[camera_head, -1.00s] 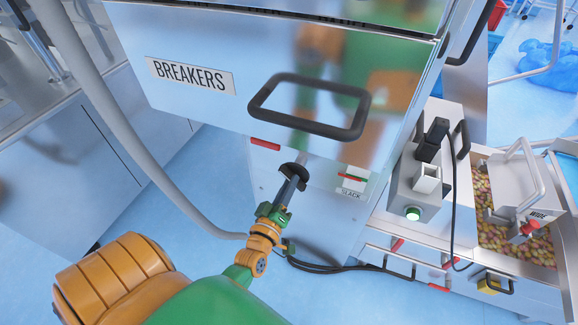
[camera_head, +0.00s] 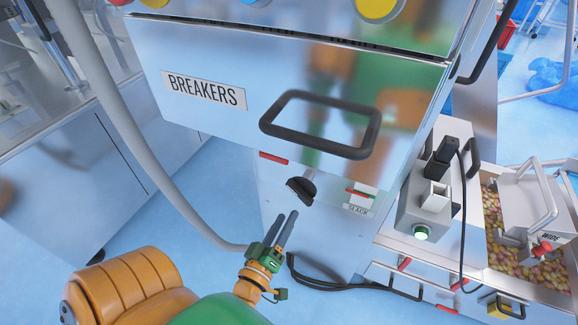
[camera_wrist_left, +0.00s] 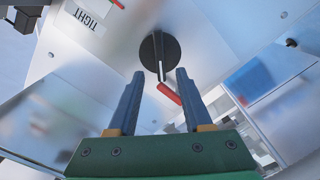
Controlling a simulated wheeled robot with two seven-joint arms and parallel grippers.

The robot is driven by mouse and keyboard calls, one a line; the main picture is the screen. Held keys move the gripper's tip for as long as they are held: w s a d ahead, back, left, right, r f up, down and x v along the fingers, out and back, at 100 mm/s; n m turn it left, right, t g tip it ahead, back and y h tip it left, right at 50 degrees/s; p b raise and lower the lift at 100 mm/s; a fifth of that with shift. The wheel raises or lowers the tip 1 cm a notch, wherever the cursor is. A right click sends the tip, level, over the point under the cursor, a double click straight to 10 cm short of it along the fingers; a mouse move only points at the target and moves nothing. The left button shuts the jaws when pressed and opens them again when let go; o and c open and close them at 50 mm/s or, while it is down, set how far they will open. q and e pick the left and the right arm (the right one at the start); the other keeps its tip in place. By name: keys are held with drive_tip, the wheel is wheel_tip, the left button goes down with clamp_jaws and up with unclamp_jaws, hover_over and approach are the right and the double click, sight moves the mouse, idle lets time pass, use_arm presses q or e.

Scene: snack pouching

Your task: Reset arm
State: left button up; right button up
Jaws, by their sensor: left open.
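My left gripper (camera_head: 287,229) is open and empty, below and in front of a black round knob (camera_head: 301,190) on the steel cabinet's lower panel. A gap shows between its fingertips and the knob. In the left wrist view the knob (camera_wrist_left: 160,52) lies beyond the two spread fingers (camera_wrist_left: 157,90), with a red marker (camera_wrist_left: 169,92) near it. A label reading TIGHT (camera_wrist_left: 85,15) is at upper left there. In the head view, a SLACK label (camera_head: 357,209) sits right of the knob. My right gripper is not in view.
The BREAKERS panel (camera_head: 206,91) with its black handle (camera_head: 320,95) overhangs above. A grey hose (camera_head: 130,130) curves down at left. Black cables (camera_head: 330,282) lie below the knob. At right stand a control box with a green button (camera_head: 421,233) and a bin of colourful pieces (camera_head: 510,255).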

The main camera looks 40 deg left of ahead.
use_arm(q)
drive_tip(key=shift+f, duration=0.1)
drive_tip(key=s+d+f+m+g+h+p, duration=0.35)
drive_tip(key=s+f+m+g, duration=0.2)
drive_tip(key=f, duration=0.45)
drive_tip(key=s+d+f+m+g+h+p, duration=0.2)
drive_tip(key=s+d+f+m+g+p, duration=0.25)
drive_tip(key=f, duration=0.45)
drive_tip(key=s+a+f+m+g, duration=0.1)
drive_tip(key=s+f+m+g, duration=0.1)
drive_tip(key=s, duration=0.5)
drive_tip(key=s+a+f+m+g+y, duration=0.1)
drive_tip(key=s+f+m+g, duration=0.1)
drive_tip(key=s, duration=0.6)
drive_tip(key=shift+s+a+f+m+g, duration=0.35)
drive_tip(key=shift+f+g, duration=0.3)
drive_tip(key=shift+g, duration=0.55)
drive_tip(key=shift+w, duration=0.1)
